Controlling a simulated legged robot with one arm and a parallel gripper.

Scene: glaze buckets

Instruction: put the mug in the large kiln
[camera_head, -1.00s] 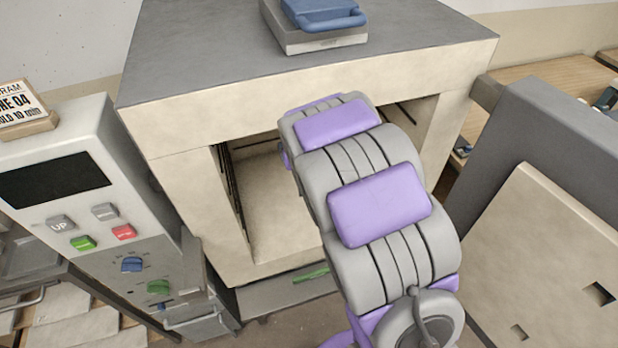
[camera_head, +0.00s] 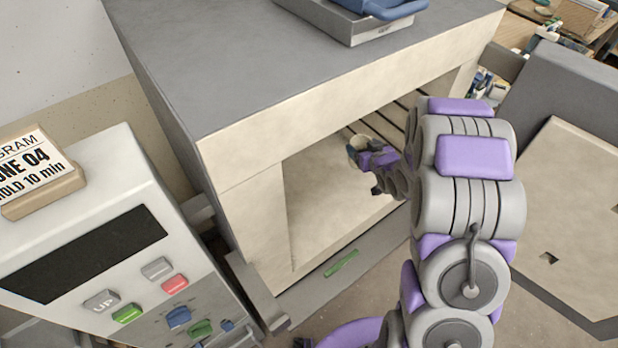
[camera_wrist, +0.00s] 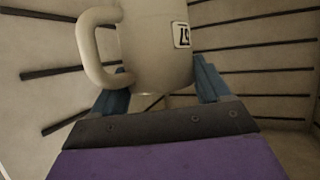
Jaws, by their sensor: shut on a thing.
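The large kiln (camera_head: 240,185) stands open in the head view, with a pale chamber and dark grooves on its inner walls. My arm reaches in through the front opening. My gripper (camera_head: 370,160) is inside the chamber, shut on the cream mug (camera_head: 357,145). In the wrist view the mug (camera_wrist: 155,45) sits between the blue fingers of my gripper (camera_wrist: 160,90), upright, its handle to the left and a small dark-marked label at the right. The mug looks raised off the kiln floor (camera_head: 330,225); the wrist view does not show its exact height.
The open kiln door (camera_head: 565,190) stands at the right. A control box (camera_head: 90,240) with a dark screen and coloured buttons is at the left, a sign (camera_head: 38,170) on top. A grey tray with a blue item (camera_head: 395,8) lies on the kiln roof.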

